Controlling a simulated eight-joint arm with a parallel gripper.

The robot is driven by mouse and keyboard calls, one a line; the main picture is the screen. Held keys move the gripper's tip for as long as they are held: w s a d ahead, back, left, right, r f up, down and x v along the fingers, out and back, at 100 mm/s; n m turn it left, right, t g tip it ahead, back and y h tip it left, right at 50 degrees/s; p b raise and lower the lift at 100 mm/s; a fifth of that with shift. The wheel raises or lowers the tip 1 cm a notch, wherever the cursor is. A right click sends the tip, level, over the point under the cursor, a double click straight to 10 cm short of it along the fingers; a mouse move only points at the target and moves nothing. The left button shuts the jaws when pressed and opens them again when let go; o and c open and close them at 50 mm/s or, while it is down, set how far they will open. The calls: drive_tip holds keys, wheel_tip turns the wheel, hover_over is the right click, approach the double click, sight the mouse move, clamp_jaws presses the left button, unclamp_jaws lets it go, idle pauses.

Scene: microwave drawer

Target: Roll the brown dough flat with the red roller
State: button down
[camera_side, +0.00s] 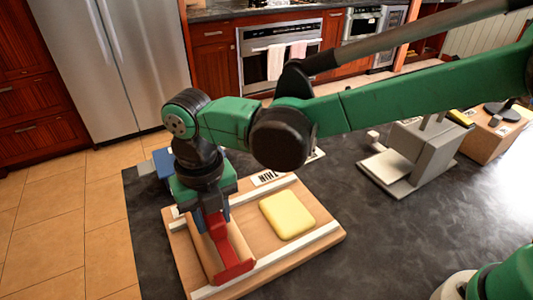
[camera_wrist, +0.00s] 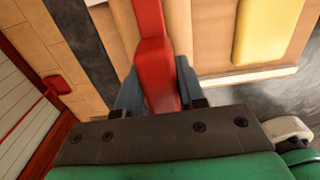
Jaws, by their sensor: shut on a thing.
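The dough appears as a yellow slab (camera_side: 287,214) with rounded edges, lying on a wooden board (camera_side: 318,249); no brown dough shows. It also shows at the top right of the wrist view (camera_wrist: 265,30). The roller has a red handle and frame (camera_side: 232,268) and a tan cylinder (camera_side: 238,241), at the board's left end. My gripper (camera_side: 208,218) is shut on the red handle, which shows between its blue fingers in the wrist view (camera_wrist: 157,85). The roller is left of the dough and apart from it. Whether the cylinder touches the board is unclear.
White rails (camera_side: 300,257) run along both long sides of the board. The board sits on a dark counter (camera_side: 395,235). A grey stand (camera_side: 410,160) is at the back right, beside a wooden box (camera_side: 492,140). Bare counter lies right of the board.

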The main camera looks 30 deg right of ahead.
drive_tip(key=shift+a, duration=1.55)
drive_tip(key=shift+d, duration=0.2)
idle(0.3)
drive_tip(key=shift+d, duration=0.3)
drive_tip(key=shift+d, duration=0.2)
drive_tip(key=shift+d, duration=0.3)
drive_tip(key=shift+d, duration=0.25)
drive_tip(key=shift+d, duration=0.25)
drive_tip(key=shift+d, duration=0.55)
drive_tip(key=shift+d, duration=0.4)
